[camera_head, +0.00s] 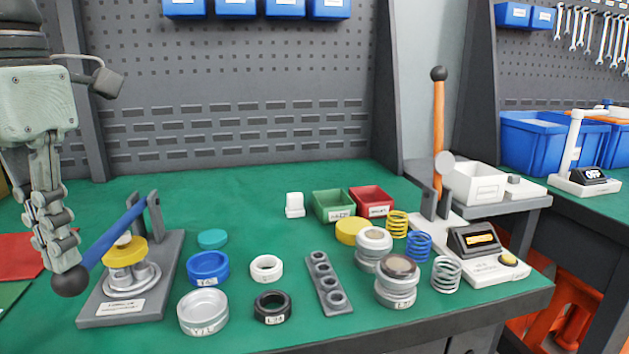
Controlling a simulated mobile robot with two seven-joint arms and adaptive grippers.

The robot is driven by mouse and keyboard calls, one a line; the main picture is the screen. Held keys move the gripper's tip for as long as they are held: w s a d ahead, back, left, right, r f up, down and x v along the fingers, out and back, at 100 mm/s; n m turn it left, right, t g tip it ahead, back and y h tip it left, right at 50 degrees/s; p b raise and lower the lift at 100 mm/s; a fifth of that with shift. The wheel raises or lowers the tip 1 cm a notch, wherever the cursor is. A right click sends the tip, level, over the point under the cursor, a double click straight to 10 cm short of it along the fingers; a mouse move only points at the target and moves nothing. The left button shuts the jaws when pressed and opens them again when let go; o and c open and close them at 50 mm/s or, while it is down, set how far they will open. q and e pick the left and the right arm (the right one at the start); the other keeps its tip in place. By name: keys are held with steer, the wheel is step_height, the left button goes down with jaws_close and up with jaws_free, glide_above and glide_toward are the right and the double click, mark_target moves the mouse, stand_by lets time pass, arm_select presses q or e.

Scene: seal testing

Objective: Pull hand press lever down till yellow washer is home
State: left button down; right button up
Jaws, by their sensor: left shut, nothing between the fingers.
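The hand press stands at the left of the green table, on a grey labelled base (169,275). Its blue lever (114,236) is hinged at the back upright and slopes down toward the front left, ending in a black ball knob (70,281). The yellow washer (125,252) sits under the lever on top of silver cylindrical parts; whether it is fully seated I cannot tell. My left gripper (62,255) is shut and empty, pointing down, with its fingertips right at the top of the knob; contact is not clear. My right gripper is not in view.
Blue (209,268), white (266,268) and black (272,306) rings and a silver cup (203,312) stand right of the press. A grey holed strip (328,283), springs and canisters lie further right. A tester with an orange lever (438,130) stands at the right edge.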

arm_select(q)
steer(key=shift+f, duration=0.3)
steer(key=shift+s+f+b, duration=0.15)
steer(key=shift+f+b, duration=0.65)
steer(key=shift+b, duration=0.05)
steer(key=shift+r+p, duration=3.6)
steer(key=shift+r, duration=1.05)
steer(key=shift+f, duration=0.1)
